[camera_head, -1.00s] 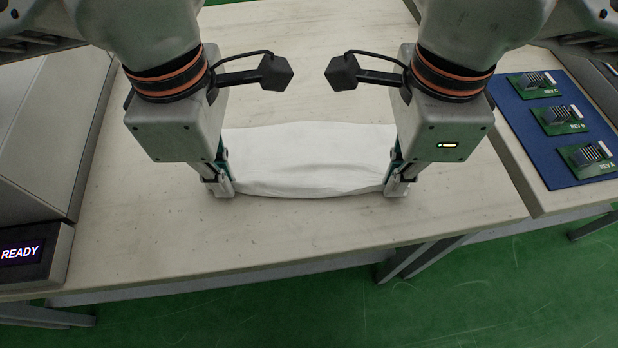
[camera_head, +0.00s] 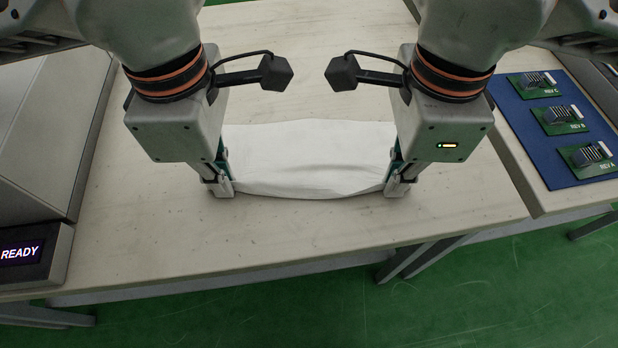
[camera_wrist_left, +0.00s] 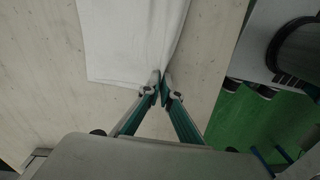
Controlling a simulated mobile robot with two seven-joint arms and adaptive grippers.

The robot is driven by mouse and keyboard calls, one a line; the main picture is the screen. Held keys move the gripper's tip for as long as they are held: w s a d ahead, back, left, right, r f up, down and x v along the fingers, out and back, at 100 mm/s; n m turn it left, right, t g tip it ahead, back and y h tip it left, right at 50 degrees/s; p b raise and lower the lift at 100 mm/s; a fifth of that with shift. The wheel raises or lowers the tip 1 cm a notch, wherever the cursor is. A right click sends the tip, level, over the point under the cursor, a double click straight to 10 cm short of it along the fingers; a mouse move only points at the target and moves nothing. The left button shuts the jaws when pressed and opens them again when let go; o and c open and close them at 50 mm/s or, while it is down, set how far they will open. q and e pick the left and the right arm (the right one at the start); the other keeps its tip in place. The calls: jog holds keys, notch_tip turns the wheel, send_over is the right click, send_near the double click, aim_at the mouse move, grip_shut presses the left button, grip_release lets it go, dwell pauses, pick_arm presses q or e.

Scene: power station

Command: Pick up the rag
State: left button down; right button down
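The white rag (camera_head: 309,160) lies on the pale table between my two grippers, with folds bunching toward its left and right front corners. My left gripper (camera_head: 220,185) is at the rag's left front corner. In the left wrist view its fingertips (camera_wrist_left: 161,88) are together with the rag's edge (camera_wrist_left: 130,40) pinched between them. My right gripper (camera_head: 398,184) is at the rag's right front corner, and the cloth gathers into its fingers, which look closed on it. Its fingertips are partly hidden by its own body.
The table (camera_head: 300,230) is clear in front of the rag. A grey machine with a READY display (camera_head: 20,252) stands at the left. A blue mat (camera_head: 530,130) with green circuit boards (camera_head: 567,120) lies at the right. The table's front edge drops to a green floor.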

dwell(0.3)
